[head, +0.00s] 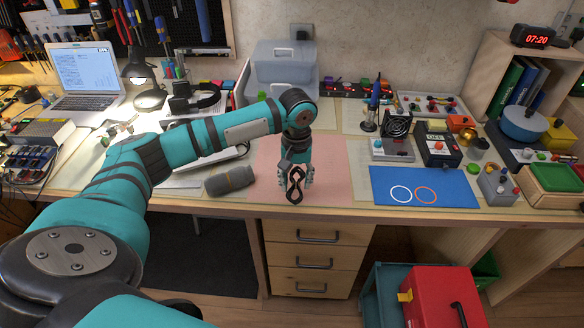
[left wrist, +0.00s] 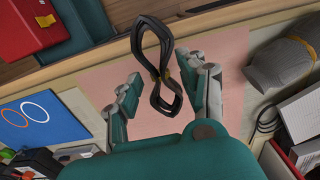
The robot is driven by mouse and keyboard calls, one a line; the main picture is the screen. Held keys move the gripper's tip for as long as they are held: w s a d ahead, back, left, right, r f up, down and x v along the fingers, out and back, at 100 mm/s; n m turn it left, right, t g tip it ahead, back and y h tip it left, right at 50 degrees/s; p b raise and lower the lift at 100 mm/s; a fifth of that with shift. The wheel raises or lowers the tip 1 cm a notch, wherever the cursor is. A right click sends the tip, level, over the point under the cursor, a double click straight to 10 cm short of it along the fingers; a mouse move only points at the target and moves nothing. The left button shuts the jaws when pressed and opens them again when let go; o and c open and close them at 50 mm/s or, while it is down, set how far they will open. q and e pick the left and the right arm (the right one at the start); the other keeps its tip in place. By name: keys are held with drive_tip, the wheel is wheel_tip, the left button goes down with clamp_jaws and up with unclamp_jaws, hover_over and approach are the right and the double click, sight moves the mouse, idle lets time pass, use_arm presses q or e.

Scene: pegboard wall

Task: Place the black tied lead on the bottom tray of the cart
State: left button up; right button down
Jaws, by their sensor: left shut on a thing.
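The black tied lead (head: 295,190) is a figure-eight bundle cinched at its middle. My left gripper (head: 296,180) is shut on it and holds it over the pink mat near the desk's front edge. In the left wrist view the lead (left wrist: 150,40) stands between the fingers of my left gripper (left wrist: 161,78), with its loops out on both sides. The teal cart (head: 374,292) stands on the floor in front of the desk, to the right of the drawers. Its bottom tray cannot be made out. My right gripper is not in view.
A red toolbox (head: 445,295) sits on the cart's top and covers much of it. A grey rolled item (head: 229,180) lies left of the pink mat (head: 345,185). A blue mat (head: 424,187) with two rings lies to the right. Wooden drawers (head: 312,257) stand below the gripper.

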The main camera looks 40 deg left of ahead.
use_arm(q)
drive_tip(key=w+a, duration=0.4)
drive_tip(key=w+a+f, duration=0.1)
drive_tip(key=w+a, duration=0.1)
drive_tip(key=shift+f, duration=1.7)
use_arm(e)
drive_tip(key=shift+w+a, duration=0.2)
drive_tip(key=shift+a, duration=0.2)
use_arm(q)
drive_tip(key=shift+s+f, duration=0.1)
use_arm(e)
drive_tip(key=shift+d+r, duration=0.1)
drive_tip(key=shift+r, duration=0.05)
use_arm(q)
drive_tip(key=o, duration=1.2)
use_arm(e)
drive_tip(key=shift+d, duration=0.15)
